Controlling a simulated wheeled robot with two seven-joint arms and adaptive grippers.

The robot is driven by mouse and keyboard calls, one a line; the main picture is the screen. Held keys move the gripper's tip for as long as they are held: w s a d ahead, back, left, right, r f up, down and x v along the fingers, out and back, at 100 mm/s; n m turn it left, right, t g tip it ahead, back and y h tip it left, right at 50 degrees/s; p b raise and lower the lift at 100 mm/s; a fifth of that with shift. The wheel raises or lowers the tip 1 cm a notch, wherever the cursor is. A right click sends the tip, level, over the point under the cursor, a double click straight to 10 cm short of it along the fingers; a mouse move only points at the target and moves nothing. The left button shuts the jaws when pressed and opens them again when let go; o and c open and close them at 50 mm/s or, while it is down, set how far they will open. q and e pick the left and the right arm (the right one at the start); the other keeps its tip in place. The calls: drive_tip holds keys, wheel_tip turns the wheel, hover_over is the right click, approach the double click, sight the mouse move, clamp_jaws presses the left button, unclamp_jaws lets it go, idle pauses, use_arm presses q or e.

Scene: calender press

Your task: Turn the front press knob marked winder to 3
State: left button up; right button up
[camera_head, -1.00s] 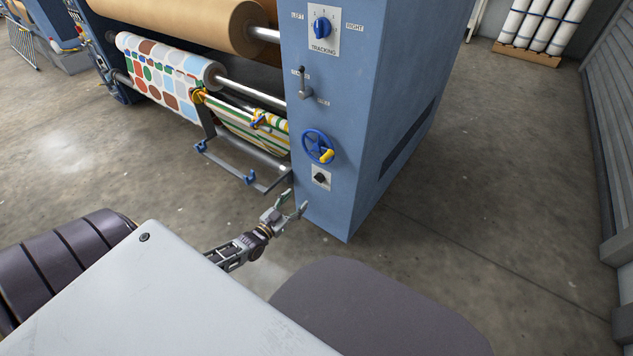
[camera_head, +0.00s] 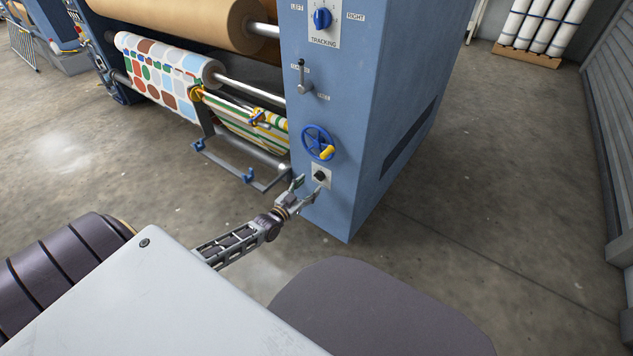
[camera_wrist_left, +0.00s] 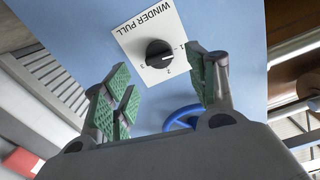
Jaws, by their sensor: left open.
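The winder knob (camera_head: 320,176) is a small black knob on a white plate low on the blue press front, below a blue handwheel. In the left wrist view the black knob (camera_wrist_left: 159,53) sits on its white plate (camera_wrist_left: 128,38) marked WINDER PULL, with 1, 2 and 3 around it. Its light pointer mark faces toward the 1. My left gripper (camera_head: 307,189) is open just in front of the plate, slightly below and left of the knob. Its green-padded fingers (camera_wrist_left: 163,82) stand apart, with the knob beyond and between them, untouched. My right gripper is not in view.
The blue handwheel (camera_head: 318,142) with a yellow grip is just above the knob; it also shows in the wrist view (camera_wrist_left: 183,115). Higher are a grey lever (camera_head: 303,80) and the tracking knob (camera_head: 322,18). A low grey bar frame (camera_head: 238,168) stands left. Floor at right is clear.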

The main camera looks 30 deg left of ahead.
sight(317, 178)
use_arm(q)
drive_tip(key=shift+w+d+b, duration=0.2)
drive_tip(key=shift+w+b, duration=0.85)
drive_tip(key=shift+w, duration=1.7)
drive_tip(key=c, duration=1)
